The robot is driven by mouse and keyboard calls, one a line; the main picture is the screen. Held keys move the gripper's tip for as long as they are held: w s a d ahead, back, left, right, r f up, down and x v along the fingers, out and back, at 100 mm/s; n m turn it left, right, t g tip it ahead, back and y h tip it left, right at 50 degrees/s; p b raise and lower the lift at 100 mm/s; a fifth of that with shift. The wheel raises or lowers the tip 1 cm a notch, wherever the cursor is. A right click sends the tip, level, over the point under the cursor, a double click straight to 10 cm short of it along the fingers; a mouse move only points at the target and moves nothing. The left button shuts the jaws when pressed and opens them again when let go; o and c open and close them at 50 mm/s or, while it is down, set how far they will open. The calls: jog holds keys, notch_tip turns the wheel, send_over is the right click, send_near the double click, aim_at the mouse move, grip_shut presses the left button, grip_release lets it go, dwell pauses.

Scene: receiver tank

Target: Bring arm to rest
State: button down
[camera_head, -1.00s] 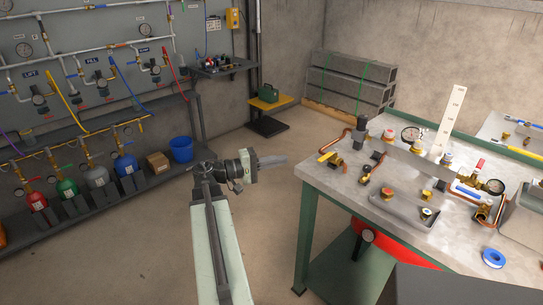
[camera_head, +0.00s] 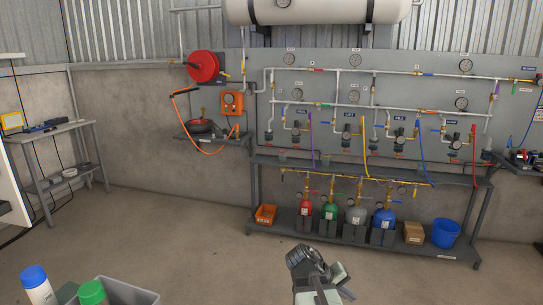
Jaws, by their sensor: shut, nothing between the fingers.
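My gripper (camera_head: 302,259) is low in the middle of the head view, at the end of my folded arm. It is shut and empty, in the air in front of the long shelf; its fingertips are hard to make out. My pale green arm links (camera_head: 325,291) show just below it, cut off by the bottom edge. The gripper touches nothing that I can see.
A grey rack (camera_head: 262,225) ahead holds several coloured bottles and a blue bucket (camera_head: 446,233). A gauge panel (camera_head: 400,90) rises behind it. A grey bin (camera_head: 125,291) is at lower left, a side table (camera_head: 62,155) at far left. The floor between is clear.

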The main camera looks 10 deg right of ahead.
jog(key=a+f+n+y, duration=0.1)
jog(key=a+f+y, duration=0.25)
jog(key=a, duration=0.75)
jog(key=a+f+y, duration=0.3)
jog(key=a+y, duration=0.2)
jog(key=a, duration=0.5)
notch_tip(320, 180, up, 18)
jog(key=a+p, duration=0.1)
jog(key=p, duration=1.7)
jog(key=shift+w+a+t, duration=0.25)
jog(key=shift+a+t, duration=0.1)
jog(key=shift+t, duration=0.05)
jog(key=shift+r, duration=0.1)
